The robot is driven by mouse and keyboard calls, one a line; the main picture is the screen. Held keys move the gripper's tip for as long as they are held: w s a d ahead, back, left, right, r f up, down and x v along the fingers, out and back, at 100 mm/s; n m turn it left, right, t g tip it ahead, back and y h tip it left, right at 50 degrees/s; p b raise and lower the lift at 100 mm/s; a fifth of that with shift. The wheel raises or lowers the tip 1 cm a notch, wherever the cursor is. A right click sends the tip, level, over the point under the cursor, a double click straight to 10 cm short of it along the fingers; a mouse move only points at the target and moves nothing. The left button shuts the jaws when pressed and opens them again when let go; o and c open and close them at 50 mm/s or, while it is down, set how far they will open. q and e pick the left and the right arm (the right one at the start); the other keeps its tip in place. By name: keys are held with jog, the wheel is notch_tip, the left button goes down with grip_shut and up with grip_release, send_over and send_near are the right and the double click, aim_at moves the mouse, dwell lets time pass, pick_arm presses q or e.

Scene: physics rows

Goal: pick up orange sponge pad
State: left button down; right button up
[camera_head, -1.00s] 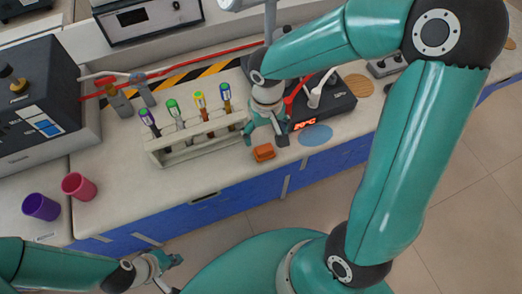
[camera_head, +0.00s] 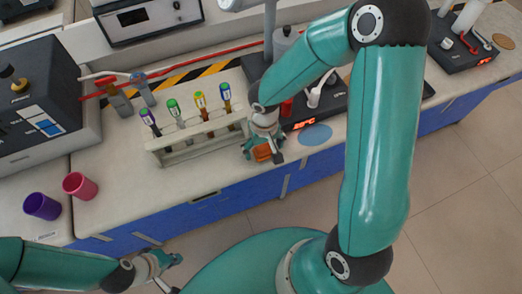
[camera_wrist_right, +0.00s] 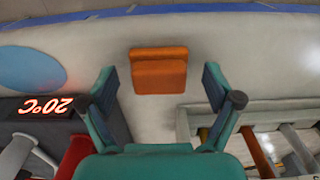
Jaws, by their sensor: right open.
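The orange sponge pad (camera_head: 262,153) lies on the pale bench top near its front edge, in front of the right end of the tube rack. In the head view my right gripper (camera_head: 264,153) is over it and partly hides it. In the right wrist view the sponge pad (camera_wrist_right: 158,71) lies ahead of the fingertips, centred between them and untouched. My right gripper (camera_wrist_right: 170,97) is open and empty. My left gripper (camera_head: 173,272) is low at the left, off the bench front, far from the pad; its finger opening is too small to judge.
The tube rack (camera_head: 200,138) with several capped tubes stands close to the left of the pad. A blue disc (camera_head: 316,135) and a hotplate (camera_head: 318,112) with a lit display are to the right. Purple (camera_head: 42,206) and pink (camera_head: 79,186) cups stand far left.

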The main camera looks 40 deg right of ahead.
jog(key=c, duration=1.1)
jog(key=shift+r, duration=0.1)
